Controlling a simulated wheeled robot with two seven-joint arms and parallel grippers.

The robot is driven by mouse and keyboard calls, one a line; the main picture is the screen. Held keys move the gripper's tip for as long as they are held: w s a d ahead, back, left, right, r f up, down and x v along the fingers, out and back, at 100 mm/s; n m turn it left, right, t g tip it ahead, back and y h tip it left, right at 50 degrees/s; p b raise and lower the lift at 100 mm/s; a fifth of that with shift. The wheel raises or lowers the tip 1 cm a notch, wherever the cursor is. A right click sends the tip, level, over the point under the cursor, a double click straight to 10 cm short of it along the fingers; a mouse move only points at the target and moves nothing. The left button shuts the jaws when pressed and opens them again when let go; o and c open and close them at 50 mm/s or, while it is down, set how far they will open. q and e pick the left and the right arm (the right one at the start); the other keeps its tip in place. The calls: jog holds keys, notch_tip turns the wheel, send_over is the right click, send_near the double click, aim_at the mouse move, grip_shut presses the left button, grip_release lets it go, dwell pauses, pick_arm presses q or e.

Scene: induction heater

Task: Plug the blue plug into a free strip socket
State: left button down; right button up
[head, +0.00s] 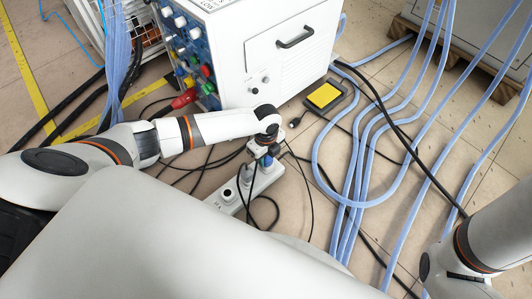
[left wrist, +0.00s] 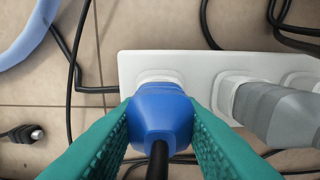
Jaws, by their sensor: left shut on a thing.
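The blue plug (left wrist: 160,112) is held between the two teal fingers of my left gripper (left wrist: 160,120), its black cable running toward the wrist camera. The plug's front end meets or overlaps a round white socket (left wrist: 160,76) of the white power strip (left wrist: 200,60); I cannot tell how deep it sits. In the head view my left gripper (head: 262,150) points down at the far end of the strip (head: 262,182), with a bit of the blue plug (head: 266,160) showing. My right arm is at the right edge; its gripper is out of view.
A grey plug (left wrist: 285,112) sits in the neighbouring socket. Black cables loop around the strip. A white cabinet (head: 285,60) stands behind, with a yellow-topped pedal (head: 325,95) beside it. Blue hoses (head: 360,170) run across the floor on the right.

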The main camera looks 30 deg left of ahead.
pick_arm(q)
jog(key=c, duration=0.9)
grip_release()
jog(key=shift+c, duration=0.2)
